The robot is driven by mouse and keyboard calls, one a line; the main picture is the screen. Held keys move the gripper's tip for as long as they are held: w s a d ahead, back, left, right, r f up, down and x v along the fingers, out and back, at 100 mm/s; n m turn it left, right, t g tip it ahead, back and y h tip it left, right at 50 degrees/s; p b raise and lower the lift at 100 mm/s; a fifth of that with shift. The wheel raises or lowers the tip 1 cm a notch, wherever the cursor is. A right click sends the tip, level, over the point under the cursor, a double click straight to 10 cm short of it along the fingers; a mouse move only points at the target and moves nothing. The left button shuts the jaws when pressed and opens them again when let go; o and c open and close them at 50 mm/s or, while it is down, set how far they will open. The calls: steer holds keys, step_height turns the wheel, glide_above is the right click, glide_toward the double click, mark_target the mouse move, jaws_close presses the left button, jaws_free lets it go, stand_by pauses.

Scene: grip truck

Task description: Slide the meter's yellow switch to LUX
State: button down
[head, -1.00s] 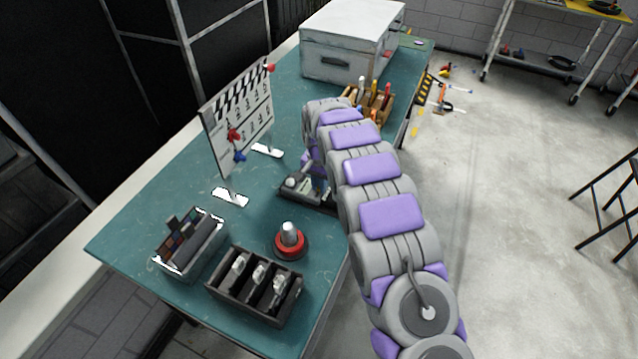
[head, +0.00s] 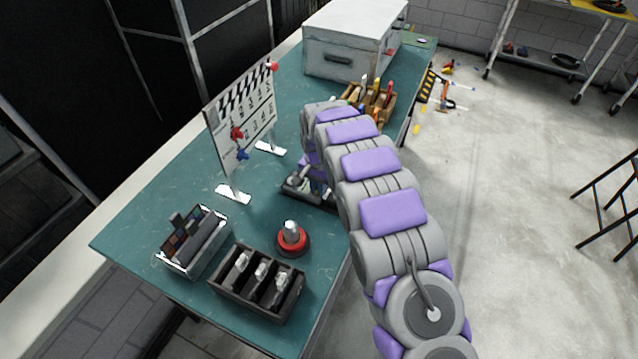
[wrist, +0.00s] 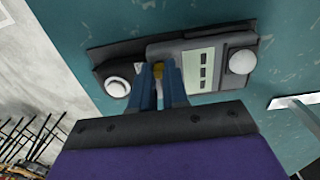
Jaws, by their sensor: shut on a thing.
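The meter (wrist: 207,62) lies in a dark tray (wrist: 126,52) on the teal table, with a pale panel with dark marks and a white round dome at its right end. It also shows in the head view (head: 296,184), partly hidden by my arm. The yellow switch (wrist: 158,70) shows as a small yellow piece between my fingertips. My gripper (wrist: 160,72) is shut on the switch, its blue fingers coming down over the meter's left part. The lettering on the meter is too small to read, so the switch's setting cannot be told.
A white round piece (wrist: 117,88) sits at the tray's left end. A clapperboard (head: 240,120) stands behind the meter. A red-based knob (head: 292,240), a dark sectioned box (head: 225,285) and a wooden tool caddy (head: 385,112) stand on the table (head: 185,185).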

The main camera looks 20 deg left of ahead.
steer(key=c, duration=1.1)
jaws_free()
step_height(320, 180, up, 17)
steer(key=p, duration=0.3)
steer(key=shift+r, duration=0.1)
